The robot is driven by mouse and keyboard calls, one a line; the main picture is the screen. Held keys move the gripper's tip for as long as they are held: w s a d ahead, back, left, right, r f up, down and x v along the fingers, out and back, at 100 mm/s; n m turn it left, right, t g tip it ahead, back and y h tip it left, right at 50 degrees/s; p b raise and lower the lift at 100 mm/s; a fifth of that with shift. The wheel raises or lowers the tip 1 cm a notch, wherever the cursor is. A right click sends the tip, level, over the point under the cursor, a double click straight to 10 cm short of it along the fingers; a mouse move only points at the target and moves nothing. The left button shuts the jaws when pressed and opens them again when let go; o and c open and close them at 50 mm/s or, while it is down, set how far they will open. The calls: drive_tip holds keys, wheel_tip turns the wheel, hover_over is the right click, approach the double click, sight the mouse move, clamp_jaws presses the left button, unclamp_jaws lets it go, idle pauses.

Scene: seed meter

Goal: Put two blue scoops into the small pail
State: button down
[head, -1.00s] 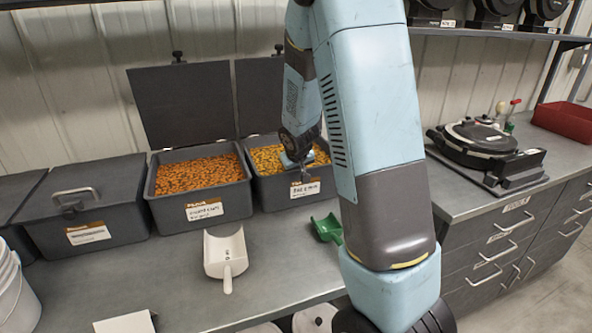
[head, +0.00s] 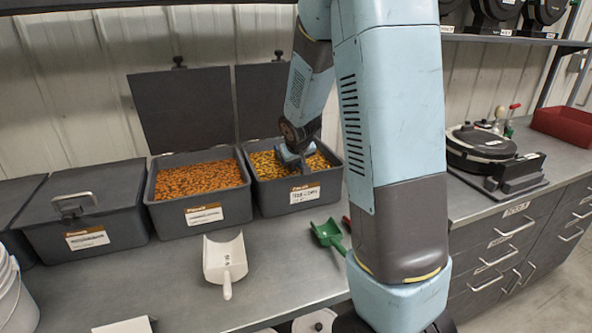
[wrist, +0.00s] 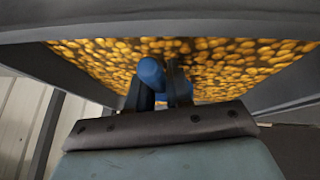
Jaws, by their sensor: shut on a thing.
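My gripper (wrist: 160,88) is shut on the blue scoop (wrist: 151,72), whose rounded blue handle shows between the fingers in the wrist view. In the head view my gripper (head: 298,166) is down at the open bin of yellow seeds (head: 267,198). The scoop's bowl is hidden, so I cannot tell how full it is. A white pail (head: 14,300) is cut off at the left edge of the head view. I cannot tell whether it is the small pail.
An open bin of orange seeds (head: 200,218) and a closed bin (head: 85,228) stand to the left. A white scoop (head: 224,258) and a green scoop (head: 327,232) lie on the counter in front. A black round device (head: 482,150) stands at right.

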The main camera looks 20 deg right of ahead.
drive_tip(key=shift+s+r, duration=0.2)
drive_tip(key=shift+r, duration=1.2)
drive_tip(key=shift+s+r, duration=0.2)
drive_tip(key=shift+r, duration=1.2)
drive_tip(key=shift+s+r, duration=0.35)
drive_tip(key=shift+r, duration=0.55)
drive_tip(key=shift+s+r, duration=0.35)
drive_tip(key=shift+r, duration=0.55)
drive_tip(key=shift+s+r, duration=0.35)
drive_tip(key=shift+r, duration=0.55)
drive_tip(key=shift+s, duration=0.1)
